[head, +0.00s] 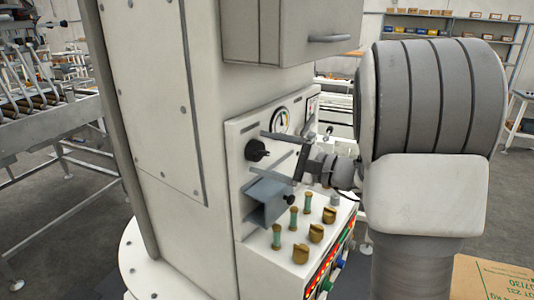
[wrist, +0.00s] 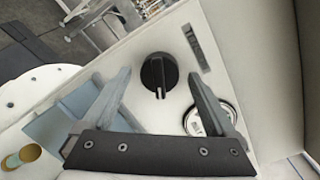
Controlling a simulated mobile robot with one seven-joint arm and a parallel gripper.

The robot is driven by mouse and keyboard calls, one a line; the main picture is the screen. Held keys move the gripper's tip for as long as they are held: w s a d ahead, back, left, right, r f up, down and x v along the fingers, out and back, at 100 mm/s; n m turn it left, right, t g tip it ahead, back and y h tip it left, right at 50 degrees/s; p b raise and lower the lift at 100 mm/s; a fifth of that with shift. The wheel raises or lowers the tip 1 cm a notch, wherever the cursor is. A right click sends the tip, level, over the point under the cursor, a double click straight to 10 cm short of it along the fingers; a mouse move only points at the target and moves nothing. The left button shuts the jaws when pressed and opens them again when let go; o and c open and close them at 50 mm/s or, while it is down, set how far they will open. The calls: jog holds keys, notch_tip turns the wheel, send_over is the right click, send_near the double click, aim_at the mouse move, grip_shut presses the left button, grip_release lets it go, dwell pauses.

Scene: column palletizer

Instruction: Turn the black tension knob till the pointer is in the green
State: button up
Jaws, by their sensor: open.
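The black knob (head: 256,150) sits on the pale panel of the white column, left of the round gauge (head: 281,121). In the wrist view the knob (wrist: 158,75) shows a light line on its raised grip. My gripper (head: 257,159) is open in front of the panel. In the wrist view the fingers of my gripper (wrist: 158,74) stand on either side of the knob, with a gap at each side. I cannot tell the fingertips' depth from the panel. The gauge (wrist: 225,116) is partly behind the right finger there. Its pointer is too small to read against the colours.
A blue-grey bracket (head: 262,206) sticks out below the knob. Several green and brass fittings (head: 293,217) stand on the ledge below. A grey cabinet with a handle (head: 329,39) overhangs the panel. A label plate (wrist: 195,47) is beside the knob.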

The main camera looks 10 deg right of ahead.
jog(key=c, duration=1.4)
jog(key=shift+m, duration=0.3)
jog(key=shift+f+m+t, duration=0.1)
jog(key=shift+m+t, duration=0.3)
jog(key=shift+m, duration=2.2)
jog(key=o, duration=1.4)
jog(key=shift+s+d, duration=0.1)
